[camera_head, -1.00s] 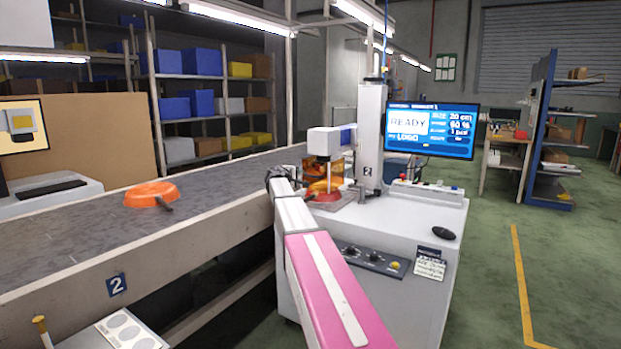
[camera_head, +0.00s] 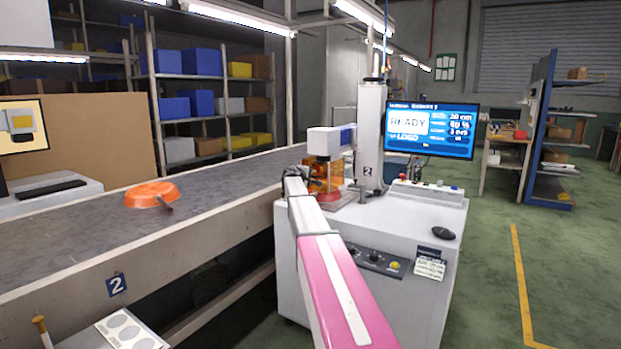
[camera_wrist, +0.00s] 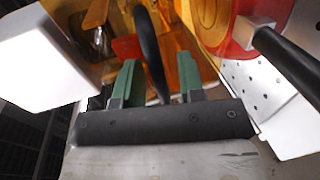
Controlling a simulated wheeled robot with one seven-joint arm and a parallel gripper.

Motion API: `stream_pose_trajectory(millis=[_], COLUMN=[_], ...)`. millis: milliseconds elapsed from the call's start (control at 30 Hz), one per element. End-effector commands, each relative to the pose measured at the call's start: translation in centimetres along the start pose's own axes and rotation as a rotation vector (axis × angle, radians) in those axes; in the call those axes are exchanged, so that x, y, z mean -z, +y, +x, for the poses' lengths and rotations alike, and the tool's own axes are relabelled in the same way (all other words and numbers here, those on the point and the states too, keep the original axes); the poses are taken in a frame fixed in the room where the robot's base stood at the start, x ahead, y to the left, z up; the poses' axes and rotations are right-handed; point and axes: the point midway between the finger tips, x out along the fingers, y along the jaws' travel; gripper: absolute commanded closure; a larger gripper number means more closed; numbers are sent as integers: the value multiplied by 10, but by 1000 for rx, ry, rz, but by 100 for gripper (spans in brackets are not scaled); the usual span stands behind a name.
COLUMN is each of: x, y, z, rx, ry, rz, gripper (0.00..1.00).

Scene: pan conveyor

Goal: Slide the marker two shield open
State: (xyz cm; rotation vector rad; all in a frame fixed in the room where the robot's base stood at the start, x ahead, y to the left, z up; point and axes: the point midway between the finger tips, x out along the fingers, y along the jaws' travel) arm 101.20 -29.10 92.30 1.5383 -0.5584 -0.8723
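The marker two shield (camera_head: 336,172) is a see-through amber guard under the white marker head (camera_head: 324,142), beside the column labelled 2. Its amber panels fill the upper part of the wrist view (camera_wrist: 178,42). A dark curved bar, seemingly its handle (camera_wrist: 150,50), stands between the green fingers of my gripper (camera_wrist: 158,80). The fingers are apart, with gaps visible on both sides of the bar. A red pan (camera_wrist: 217,35) with a black handle lies at the marker, beside the shield. In the head view, my arm hides my gripper and part of the shield.
The marker's white cabinet (camera_head: 420,215) carries a mouse, knobs and a READY screen (camera_head: 430,130). The conveyor (camera_head: 80,215) runs to the left with an orange pan (camera_head: 150,193) upside down on it. A perforated plate (camera_wrist: 262,85) is close right of my gripper.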

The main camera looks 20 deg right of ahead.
Motion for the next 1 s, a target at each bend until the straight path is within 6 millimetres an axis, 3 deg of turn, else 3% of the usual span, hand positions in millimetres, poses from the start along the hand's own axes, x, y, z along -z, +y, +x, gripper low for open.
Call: stream_pose_trajectory(millis=[133, 233, 433, 533, 1000], x=[0, 0, 0, 0, 0], y=[0, 0, 2, 12, 111], z=[0, -1, -1, -3, -24], rx=[0, 0, 0, -1, -2], ry=[0, 0, 0, 0, 0], rz=[0, 0, 0, 1, 0], gripper=[67, 100, 100, 100, 100])
